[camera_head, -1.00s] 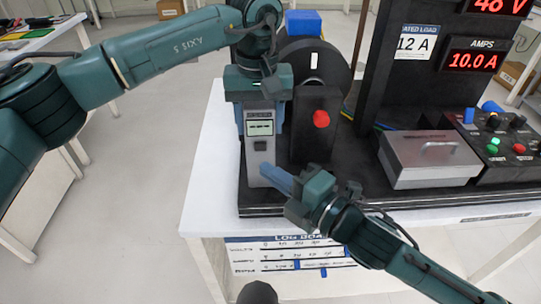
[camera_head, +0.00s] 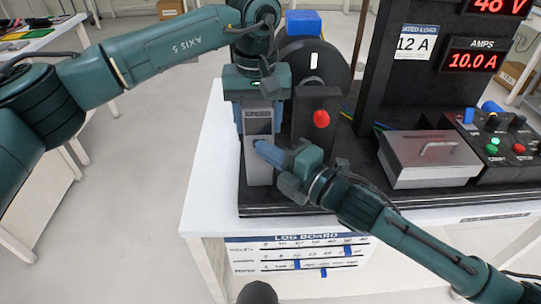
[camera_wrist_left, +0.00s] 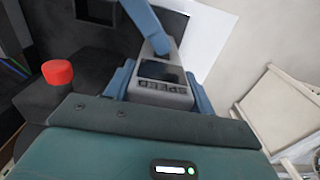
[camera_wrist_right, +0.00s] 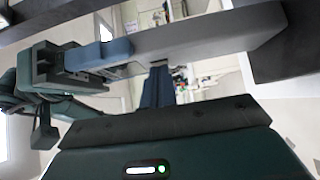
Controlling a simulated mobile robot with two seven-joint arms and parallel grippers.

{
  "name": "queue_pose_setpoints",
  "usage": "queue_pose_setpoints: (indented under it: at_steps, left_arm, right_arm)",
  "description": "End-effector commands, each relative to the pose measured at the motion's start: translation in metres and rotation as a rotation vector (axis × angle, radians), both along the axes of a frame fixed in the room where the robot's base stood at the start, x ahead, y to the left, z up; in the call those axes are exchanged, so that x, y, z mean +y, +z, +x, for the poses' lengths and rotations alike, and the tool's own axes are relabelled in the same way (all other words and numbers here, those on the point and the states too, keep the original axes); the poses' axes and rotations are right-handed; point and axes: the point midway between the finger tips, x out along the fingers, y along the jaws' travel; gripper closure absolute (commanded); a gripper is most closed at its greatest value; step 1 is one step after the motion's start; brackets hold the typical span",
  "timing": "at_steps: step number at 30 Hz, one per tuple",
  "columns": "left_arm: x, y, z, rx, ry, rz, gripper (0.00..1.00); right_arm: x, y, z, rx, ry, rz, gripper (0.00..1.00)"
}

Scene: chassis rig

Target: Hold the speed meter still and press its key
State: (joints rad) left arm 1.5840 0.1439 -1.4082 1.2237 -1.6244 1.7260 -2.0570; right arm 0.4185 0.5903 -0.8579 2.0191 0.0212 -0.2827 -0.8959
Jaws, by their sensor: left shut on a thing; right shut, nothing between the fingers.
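The speed meter (camera_head: 259,172) is a grey upright device on the black board, with a dark display under its label. In the left wrist view the meter (camera_wrist_left: 168,92) shows "SPEED" lettering. My left gripper (camera_head: 258,118) is shut on its upper part, one blue finger on each side. My right gripper (camera_head: 262,147) is shut and empty, its blue fingertips at the meter's front face below the display. The key is hidden behind these fingertips, and I cannot tell whether they touch it. The meter also shows sideways in the right wrist view (camera_wrist_right: 205,36).
A black block with a red knob (camera_head: 321,118) stands close right of the meter, before a dark wheel (camera_head: 338,72). A grey lidded box (camera_head: 430,160) and a control box (camera_head: 505,147) stand further right. The white table (camera_head: 205,185) is bare at left.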

Motion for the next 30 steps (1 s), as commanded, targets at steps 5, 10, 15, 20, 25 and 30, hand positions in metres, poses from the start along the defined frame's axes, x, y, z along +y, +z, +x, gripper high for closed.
queue_pose_setpoints:
  at_steps: [5, 10, 15, 20, 25, 30]
  left_arm:
    - [-0.003, -0.005, -0.007, 0.023, -0.016, 0.005, 0.94]
    - [-0.004, -0.005, -0.008, 0.023, -0.019, 0.006, 0.94]
    - [-0.004, -0.005, -0.008, 0.024, -0.019, 0.006, 0.94]
    - [-0.003, -0.005, -0.007, 0.023, -0.016, 0.005, 0.94]
    - [-0.003, -0.005, -0.007, 0.022, -0.014, 0.004, 0.94]
    - [-0.003, -0.005, -0.006, 0.020, -0.012, 0.004, 0.94]
  right_arm:
    - [-0.005, 0.000, 0.007, -0.001, -0.018, -0.006, 1.00]
    - [-0.006, 0.000, 0.007, -0.001, -0.022, -0.008, 1.00]
    - [-0.005, -0.001, -0.013, 0.001, -0.016, -0.006, 1.00]
    - [-0.010, -0.002, -0.047, 0.002, -0.009, -0.005, 1.00]
    - [-0.038, -0.002, -0.077, 0.003, -0.005, -0.006, 1.00]
    - [-0.057, -0.001, -0.096, 0.001, -0.003, -0.003, 1.00]
